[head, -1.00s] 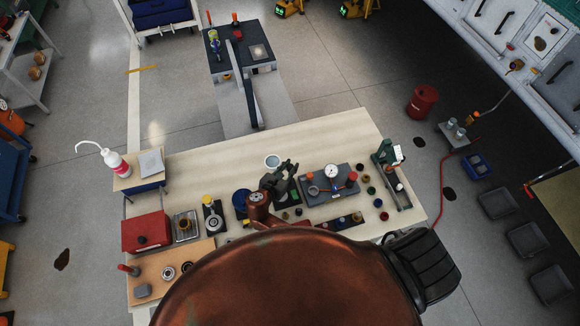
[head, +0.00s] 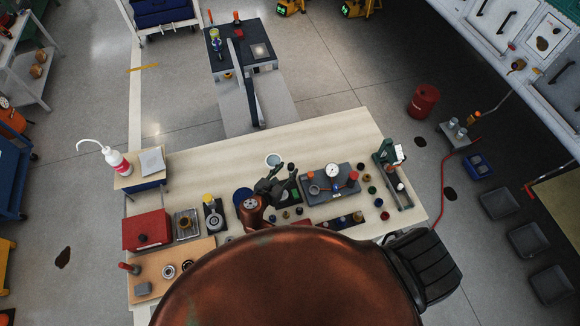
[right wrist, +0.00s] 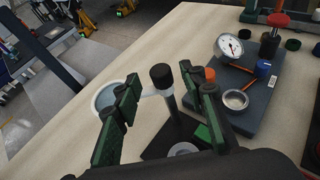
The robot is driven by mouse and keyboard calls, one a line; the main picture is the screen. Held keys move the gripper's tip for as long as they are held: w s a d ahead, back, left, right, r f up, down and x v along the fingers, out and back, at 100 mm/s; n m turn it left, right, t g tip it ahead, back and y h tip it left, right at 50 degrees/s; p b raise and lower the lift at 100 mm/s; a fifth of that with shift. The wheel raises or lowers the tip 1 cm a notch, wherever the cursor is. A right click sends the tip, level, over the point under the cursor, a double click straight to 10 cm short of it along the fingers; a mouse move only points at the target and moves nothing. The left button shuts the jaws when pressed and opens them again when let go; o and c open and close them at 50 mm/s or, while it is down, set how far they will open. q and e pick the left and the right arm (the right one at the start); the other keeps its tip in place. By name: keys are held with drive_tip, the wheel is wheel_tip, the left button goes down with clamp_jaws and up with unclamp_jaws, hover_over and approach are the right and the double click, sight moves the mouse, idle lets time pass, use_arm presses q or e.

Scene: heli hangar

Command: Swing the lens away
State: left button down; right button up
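The round lens (head: 273,160) has a pale rim and sits over the workbench, just beyond my right gripper (head: 276,178). In the right wrist view the lens (right wrist: 107,97) is at left, partly hidden behind the left finger. A pale arm links it to an upright post with a black knob (right wrist: 162,76) on a dark base. My right gripper (right wrist: 160,92) is open, with its two green-and-black fingers apart. The post and knob appear between the fingers in that view; I cannot tell whether anything touches. My left gripper is not in view.
A grey plate (head: 320,198) with a dial gauge (head: 332,171) stands right of the gripper. A red box (head: 146,230), small parts and a green stand (head: 385,152) are also on the bench (head: 225,160). The far strip of bench is mostly clear.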

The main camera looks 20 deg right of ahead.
drive_tip(key=shift+v, duration=1.65)
